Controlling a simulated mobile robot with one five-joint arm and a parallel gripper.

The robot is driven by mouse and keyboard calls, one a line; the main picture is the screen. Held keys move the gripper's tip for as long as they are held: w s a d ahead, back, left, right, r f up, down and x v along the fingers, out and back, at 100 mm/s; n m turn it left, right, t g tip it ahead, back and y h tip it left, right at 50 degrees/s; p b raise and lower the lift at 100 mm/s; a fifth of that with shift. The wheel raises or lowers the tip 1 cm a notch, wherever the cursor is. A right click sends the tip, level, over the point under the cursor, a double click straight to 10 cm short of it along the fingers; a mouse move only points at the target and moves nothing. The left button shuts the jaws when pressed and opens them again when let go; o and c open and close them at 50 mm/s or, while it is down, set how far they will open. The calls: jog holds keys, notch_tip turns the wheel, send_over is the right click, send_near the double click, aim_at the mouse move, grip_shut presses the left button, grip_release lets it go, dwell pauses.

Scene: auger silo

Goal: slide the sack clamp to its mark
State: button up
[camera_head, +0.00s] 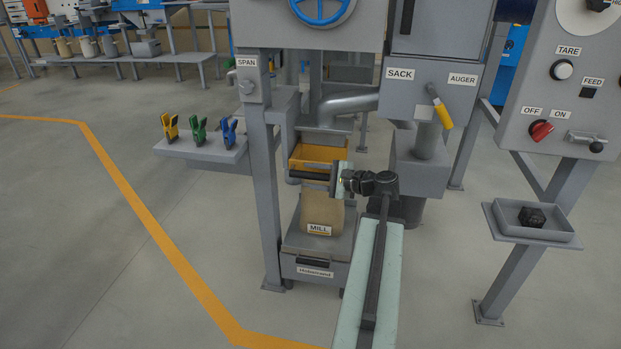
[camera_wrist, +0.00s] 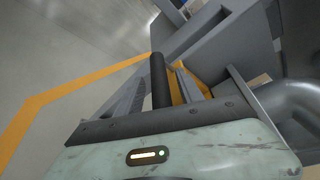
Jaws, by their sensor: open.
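No part is labelled as the sack clamp. An orange open-topped frame (camera_head: 318,157) hangs under the machine, above the brown sack (camera_head: 322,212) marked MILL; it may be the clamp, but I cannot be sure. My gripper (camera_head: 312,176) reaches from the right, just in front of the frame's lower edge and above the sack. Its jaws are open, and nothing visible is held. In the wrist view, my gripper (camera_wrist: 170,78) shows a dark finger beside an orange part (camera_wrist: 192,84). Contact cannot be told, and no position mark is readable.
A grey post (camera_head: 263,180) stands left of the sack, near a shelf (camera_head: 205,148) with yellow, green and blue clips. A yellow-handled lever (camera_head: 441,113) is right. A control panel (camera_head: 560,95) stands further right. Open floor lies at left.

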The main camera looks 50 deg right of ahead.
jog(key=shift+w+a+f, duration=0.1)
jog(key=shift+w, duration=0.3)
grip_shut()
dwell(1.2)
